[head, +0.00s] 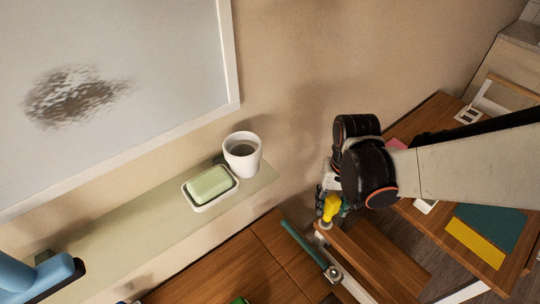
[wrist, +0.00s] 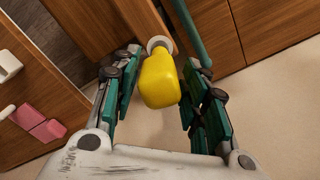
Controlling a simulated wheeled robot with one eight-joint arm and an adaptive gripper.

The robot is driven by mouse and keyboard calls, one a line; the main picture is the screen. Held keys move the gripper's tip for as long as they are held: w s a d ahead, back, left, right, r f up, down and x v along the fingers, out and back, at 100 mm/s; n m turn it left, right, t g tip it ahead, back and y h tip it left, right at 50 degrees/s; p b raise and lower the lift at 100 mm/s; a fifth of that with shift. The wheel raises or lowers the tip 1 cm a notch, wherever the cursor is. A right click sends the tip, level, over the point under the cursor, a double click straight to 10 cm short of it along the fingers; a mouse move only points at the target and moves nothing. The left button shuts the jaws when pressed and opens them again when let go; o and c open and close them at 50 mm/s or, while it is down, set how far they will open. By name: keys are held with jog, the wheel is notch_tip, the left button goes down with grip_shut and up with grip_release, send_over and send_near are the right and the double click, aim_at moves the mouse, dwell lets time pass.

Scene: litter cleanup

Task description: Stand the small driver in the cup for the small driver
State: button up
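A yellow rounded handle, seemingly the small driver (wrist: 160,80), shows between my gripper's (wrist: 161,68) two green fingers in the wrist view. A narrow gap shows at its left, and it lies close to the right finger, so the fingers look open around it. A small pale round ring (wrist: 159,44) shows just beyond the handle; I cannot tell whether the driver sits in it. In the head view the yellow handle (head: 331,207) is below my gripper at the end of a wooden rail. A white cup (head: 242,154) stands on the shelf; no mark shows which cup is meant.
The pale green shelf (head: 110,245) also holds a soap dish with green soap (head: 210,186). A teal bar (head: 302,245) runs close to the left of the yellow handle. A wooden desk (head: 425,118) with coloured sheets is at right. Floor shows below.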

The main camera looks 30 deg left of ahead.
jog(key=shift+s+a, duration=0.1)
jog(key=c, duration=0.3)
jog(key=shift+r+p, duration=1.7)
jog(key=shift+r, duration=0.85)
jog(key=w+d+f+b, duration=0.2)
jog(key=w+d+f, duration=0.1)
jog(key=w+d, duration=0.6)
jog(key=w+d+f+b, duration=0.3)
jog(key=w+d, duration=0.7)
jog(key=w, duration=0.1)
jog(key=w+d+f+b, duration=0.2)
jog(key=w+d+f, duration=0.1)
jog(key=w+d, duration=0.6)
jog(key=shift+w+d+f+b, duration=0.2)
jog(key=shift+w+f+b, duration=0.2)
jog(key=shift+w, duration=0.5)
jog(key=shift+f+b, duration=0.35)
jog(key=shift+f+b, duration=1.3)
jog(key=shift+f, duration=0.85)
